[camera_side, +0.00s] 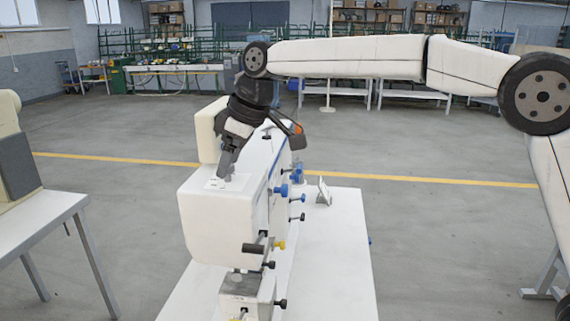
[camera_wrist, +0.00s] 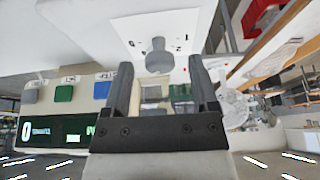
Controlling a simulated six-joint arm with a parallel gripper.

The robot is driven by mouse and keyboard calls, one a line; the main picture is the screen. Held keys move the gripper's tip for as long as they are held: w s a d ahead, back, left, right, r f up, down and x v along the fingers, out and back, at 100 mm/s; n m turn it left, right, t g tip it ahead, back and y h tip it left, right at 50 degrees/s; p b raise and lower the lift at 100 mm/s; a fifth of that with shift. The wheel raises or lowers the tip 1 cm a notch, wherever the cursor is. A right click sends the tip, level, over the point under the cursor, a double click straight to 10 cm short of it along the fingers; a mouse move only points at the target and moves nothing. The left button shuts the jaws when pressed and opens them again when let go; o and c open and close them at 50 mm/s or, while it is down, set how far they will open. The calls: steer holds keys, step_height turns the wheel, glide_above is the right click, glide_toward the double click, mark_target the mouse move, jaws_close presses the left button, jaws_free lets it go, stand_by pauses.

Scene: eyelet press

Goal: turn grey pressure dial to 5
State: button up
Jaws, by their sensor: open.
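The grey pressure dial (camera_wrist: 158,57) is a small round grey knob on a white plate with small dark marks in the wrist view. Its setting cannot be read. My gripper (camera_wrist: 160,68) is open, with one finger to the left and one to the right of the dial; whether the tips touch it cannot be told. In the side view my gripper (camera_side: 225,171) points down at the top of the white press (camera_side: 207,222), by the white plate. The dial is mostly hidden by the fingers there.
Blue knobs (camera_side: 281,190) and a yellow knob (camera_side: 279,244) stick out of the press's right side. The press stands on a white table (camera_side: 335,260). In the wrist view, grey, green (camera_wrist: 63,93) and blue buttons sit above a dark display (camera_wrist: 60,130).

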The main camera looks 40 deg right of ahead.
steer(key=shift+f, duration=0.15)
jaws_close()
steer(key=shift+a+m, duration=0.1)
steer(key=shift+m, duration=0.3)
steer(key=m+t+h, duration=0.1)
steer(key=m, duration=0.2)
steer(key=shift+a, duration=0.1)
steer(key=m+h, duration=0.2)
steer(key=m, duration=0.2)
steer(key=shift+a+m, duration=0.1)
steer(key=shift+m, duration=0.3)
stand_by(0.4)
